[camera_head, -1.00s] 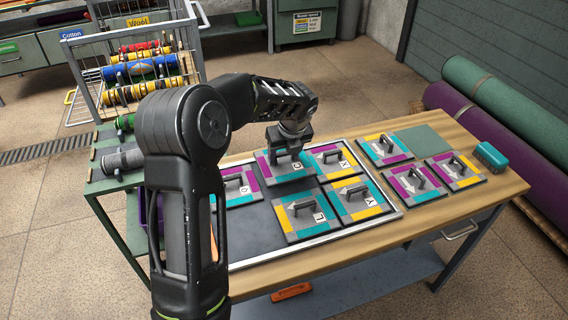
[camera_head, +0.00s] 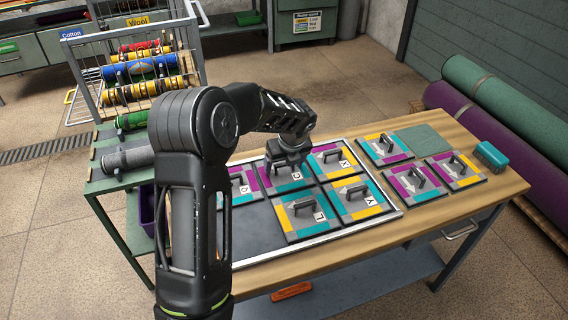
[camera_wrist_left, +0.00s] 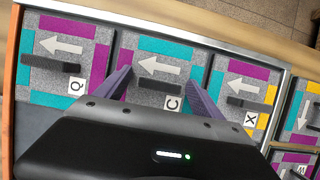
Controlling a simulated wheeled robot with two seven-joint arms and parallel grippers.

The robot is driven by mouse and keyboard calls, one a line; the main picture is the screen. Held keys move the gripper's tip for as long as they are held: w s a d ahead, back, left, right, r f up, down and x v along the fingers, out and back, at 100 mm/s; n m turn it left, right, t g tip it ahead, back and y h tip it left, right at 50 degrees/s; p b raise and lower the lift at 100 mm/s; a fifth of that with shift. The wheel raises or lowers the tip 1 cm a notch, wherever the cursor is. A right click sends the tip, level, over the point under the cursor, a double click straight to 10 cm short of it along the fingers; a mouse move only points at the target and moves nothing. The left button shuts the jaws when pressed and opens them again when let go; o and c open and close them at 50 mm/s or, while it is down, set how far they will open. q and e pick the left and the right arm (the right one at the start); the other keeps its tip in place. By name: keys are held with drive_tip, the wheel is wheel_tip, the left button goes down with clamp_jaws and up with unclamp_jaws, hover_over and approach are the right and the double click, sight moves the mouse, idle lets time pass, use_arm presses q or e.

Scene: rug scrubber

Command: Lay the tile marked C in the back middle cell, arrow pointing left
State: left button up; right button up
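The tile marked C (camera_head: 290,187) sits in the back middle cell of the framed tray (camera_head: 262,258), level with its neighbours as far as I can see. In the left wrist view tile C (camera_wrist_left: 160,66) has its white arrow pointing left, between tile Q (camera_wrist_left: 60,46) and tile X (camera_wrist_left: 240,82). My right gripper is not in view.
Tile L (camera_head: 308,213) and tile Y (camera_head: 358,203) fill the front middle and right cells; the front left cell is bare. Several spare tiles (camera_head: 410,185), a green pad (camera_head: 426,139) and a teal brush (camera_head: 491,157) lie on the table to the right.

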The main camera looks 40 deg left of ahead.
use_arm(q)
drive_tip(key=shift+r, duration=0.15)
drive_tip(key=shift+r, duration=0.2)
drive_tip(key=v, duration=1.1)
drive_tip(key=shift+r, duration=0.35)
